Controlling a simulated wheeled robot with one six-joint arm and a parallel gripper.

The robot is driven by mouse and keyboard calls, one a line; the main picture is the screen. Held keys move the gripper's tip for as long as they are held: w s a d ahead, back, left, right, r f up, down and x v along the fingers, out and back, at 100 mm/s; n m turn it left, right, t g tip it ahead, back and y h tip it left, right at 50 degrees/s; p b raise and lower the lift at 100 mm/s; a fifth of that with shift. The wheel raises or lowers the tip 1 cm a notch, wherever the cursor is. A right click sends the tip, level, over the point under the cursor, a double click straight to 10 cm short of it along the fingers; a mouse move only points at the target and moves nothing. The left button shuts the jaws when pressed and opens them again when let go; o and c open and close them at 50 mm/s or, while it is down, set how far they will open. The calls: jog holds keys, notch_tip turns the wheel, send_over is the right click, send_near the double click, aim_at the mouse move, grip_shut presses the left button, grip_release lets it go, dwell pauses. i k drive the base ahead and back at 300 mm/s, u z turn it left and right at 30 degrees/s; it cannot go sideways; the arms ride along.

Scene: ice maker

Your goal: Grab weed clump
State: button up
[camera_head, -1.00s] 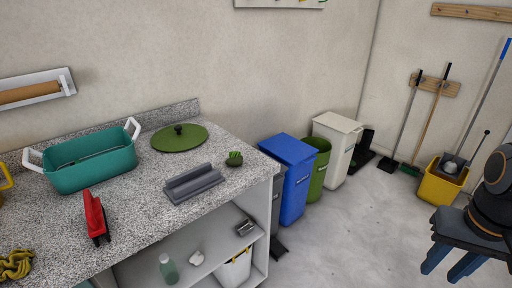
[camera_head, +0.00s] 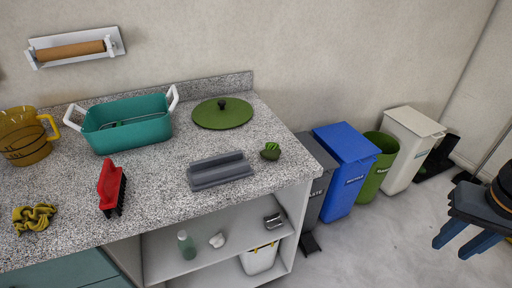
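The weed clump (camera_head: 270,151) is a small green tuft with a dark base. It sits on the granite counter (camera_head: 240,206) near the right edge, right of a grey tray-like piece. My gripper (camera_head: 460,246) shows at the right edge of the head view, over the floor and well right of the counter. Its blue-grey fingers point down and to the left. They stand apart with a gap between them, and nothing shows in it.
A grey holder (camera_head: 220,171), green lid (camera_head: 222,113), teal pot (camera_head: 126,127), red brush (camera_head: 111,188), yellow cloth (camera_head: 33,218) and amber jug (camera_head: 25,138) stand on the counter. Blue (camera_head: 345,172), green (camera_head: 376,168) and white (camera_head: 408,150) bins line the wall. Floor between counter and gripper is clear.

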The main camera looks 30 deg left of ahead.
aim_at(273, 151)
jog(key=u, duration=0.85)
jog(key=i, duration=0.8)
jog(key=u, duration=0.9)
